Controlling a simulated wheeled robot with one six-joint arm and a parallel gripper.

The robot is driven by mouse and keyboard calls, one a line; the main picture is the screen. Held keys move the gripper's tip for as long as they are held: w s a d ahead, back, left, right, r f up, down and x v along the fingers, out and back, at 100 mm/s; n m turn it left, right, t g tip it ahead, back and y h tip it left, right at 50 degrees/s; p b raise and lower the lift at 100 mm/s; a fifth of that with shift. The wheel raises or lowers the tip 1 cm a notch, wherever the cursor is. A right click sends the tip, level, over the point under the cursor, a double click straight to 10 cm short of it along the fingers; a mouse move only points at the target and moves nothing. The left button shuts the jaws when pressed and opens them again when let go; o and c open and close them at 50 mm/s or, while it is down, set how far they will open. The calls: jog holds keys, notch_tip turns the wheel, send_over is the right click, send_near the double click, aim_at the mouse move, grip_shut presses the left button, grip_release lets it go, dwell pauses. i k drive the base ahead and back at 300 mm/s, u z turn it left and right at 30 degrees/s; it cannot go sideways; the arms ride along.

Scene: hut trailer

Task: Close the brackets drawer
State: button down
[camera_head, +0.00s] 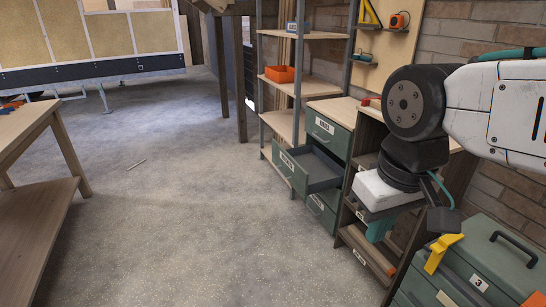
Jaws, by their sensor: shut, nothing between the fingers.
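A green-fronted drawer (289,171) stands pulled out from the small drawer cabinet (334,104) right of centre. Its label is too small to read surely, and its dark inside looks empty. A drawer above it (328,131) and one below it (322,212) are shut. My arm comes in from the right edge.
A wooden shelf unit (365,251) and a green case marked 3 (477,283) stand at the right. A tall rack with an orange bin (280,74) is behind the drawer. A wooden bench (38,190) is at the left. The floor between is mostly clear.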

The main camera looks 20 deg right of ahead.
aim_at(308, 169)
jog(key=z, duration=0.15)
jog(key=i, duration=1.8)
jog(key=z, duration=0.3)
